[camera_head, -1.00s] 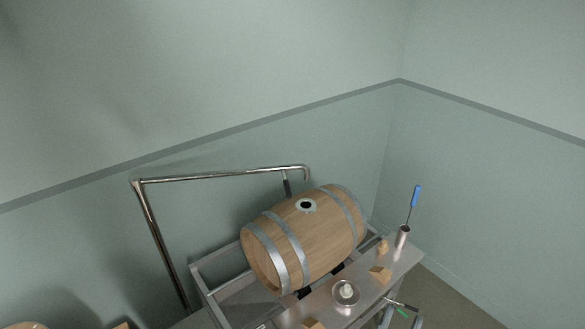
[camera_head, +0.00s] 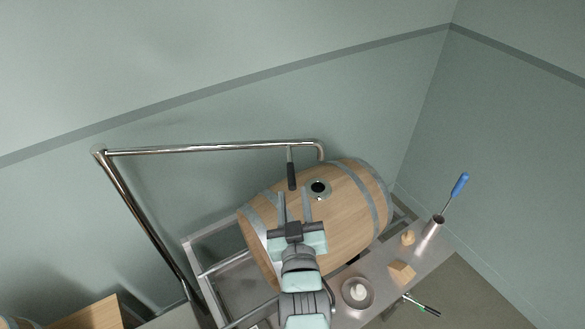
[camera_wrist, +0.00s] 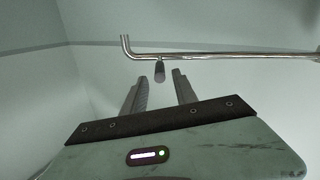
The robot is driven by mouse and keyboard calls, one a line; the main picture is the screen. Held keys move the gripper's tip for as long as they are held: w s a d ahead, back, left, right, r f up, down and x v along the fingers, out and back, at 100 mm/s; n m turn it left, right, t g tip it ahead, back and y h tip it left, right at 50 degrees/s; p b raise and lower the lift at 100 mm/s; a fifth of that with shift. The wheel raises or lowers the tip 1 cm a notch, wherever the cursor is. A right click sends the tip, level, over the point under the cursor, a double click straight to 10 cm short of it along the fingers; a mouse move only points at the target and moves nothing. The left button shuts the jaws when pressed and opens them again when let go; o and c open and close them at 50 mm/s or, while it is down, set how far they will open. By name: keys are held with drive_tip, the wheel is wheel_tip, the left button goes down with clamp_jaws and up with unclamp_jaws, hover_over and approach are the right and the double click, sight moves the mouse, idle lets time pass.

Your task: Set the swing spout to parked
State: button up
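The swing spout (camera_head: 210,149) is a polished steel pipe on an upright post, with its arm reaching right and its bent tip above the back of the barrel. A dark handle (camera_head: 291,176) hangs from the arm near the tip. In the wrist view, the spout (camera_wrist: 230,55) crosses the upper part and the handle (camera_wrist: 160,72) shows just beyond and between my fingertips. My gripper (camera_head: 293,208) is over the barrel, just in front of the handle. In the wrist view, my gripper (camera_wrist: 157,80) has its fingers apart with nothing between them.
The wooden barrel (camera_head: 350,215) lies on a metal frame (camera_head: 205,240), its bung hole open on top. A bench (camera_head: 385,283) in front holds a round dish (camera_head: 357,292), wooden blocks (camera_head: 402,273) and a steel cup (camera_head: 430,232) with a blue-handled tool. Walls stand behind and right.

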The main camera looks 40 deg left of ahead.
sight(291, 166)
drive_tip(key=x, duration=0.9)
drive_tip(key=shift+w+a+r, duration=0.15)
drive_tip(key=shift+w+a, duration=0.05)
drive_tip(key=shift+a, duration=0.05)
drive_tip(key=shift+c, duration=0.5)
clamp_jaws()
idle(0.6)
